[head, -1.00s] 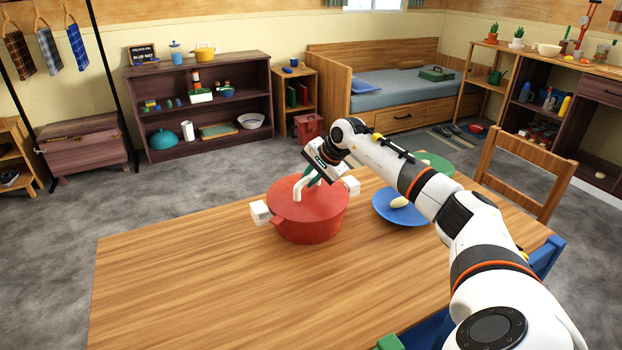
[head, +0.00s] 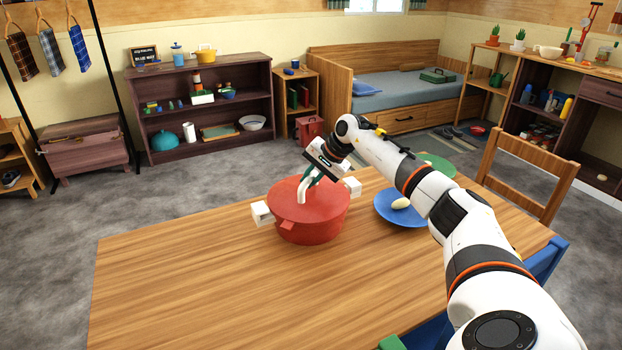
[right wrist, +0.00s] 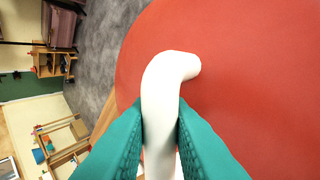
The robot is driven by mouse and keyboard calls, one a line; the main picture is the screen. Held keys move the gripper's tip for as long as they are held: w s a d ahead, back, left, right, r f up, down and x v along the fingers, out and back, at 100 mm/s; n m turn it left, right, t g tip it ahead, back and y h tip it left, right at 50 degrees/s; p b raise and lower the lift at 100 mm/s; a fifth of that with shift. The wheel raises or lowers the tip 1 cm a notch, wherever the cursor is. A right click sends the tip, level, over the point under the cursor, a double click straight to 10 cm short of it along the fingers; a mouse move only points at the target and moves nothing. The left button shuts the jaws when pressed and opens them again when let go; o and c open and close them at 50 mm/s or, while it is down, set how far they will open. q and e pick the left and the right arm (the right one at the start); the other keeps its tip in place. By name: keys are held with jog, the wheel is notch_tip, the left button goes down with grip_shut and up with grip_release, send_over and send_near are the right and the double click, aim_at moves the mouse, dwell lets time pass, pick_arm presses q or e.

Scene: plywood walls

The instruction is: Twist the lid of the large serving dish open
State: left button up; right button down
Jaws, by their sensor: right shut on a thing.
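The large serving dish (head: 312,232) is a red round pot with white side handles, standing on the wooden table. Its red lid (head: 328,200) sits on top, with a red tab (head: 288,226) at the front rim, left of the middle. A bent white lid handle (head: 302,190) rises from the lid. My right gripper (head: 313,177) is shut on this handle from above. In the right wrist view, the teal fingers (right wrist: 160,118) press both sides of the white handle (right wrist: 162,85) over the red lid (right wrist: 250,80). My left gripper is out of view.
A blue plate (head: 390,214) with a pale egg-shaped item (head: 401,203) stands right of the dish. A green plate (head: 438,166) lies behind my right arm. The table's front and left (head: 190,280) are clear. A wooden chair (head: 528,175) stands at the right.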

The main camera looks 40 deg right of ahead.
jog(key=c, duration=1.3)
grip_release()
jog(key=shift+o, duration=0.2)
jog(key=p+v, duration=0.4)
jog(key=v, duration=0.8)
jog(key=shift+r, duration=0.15)
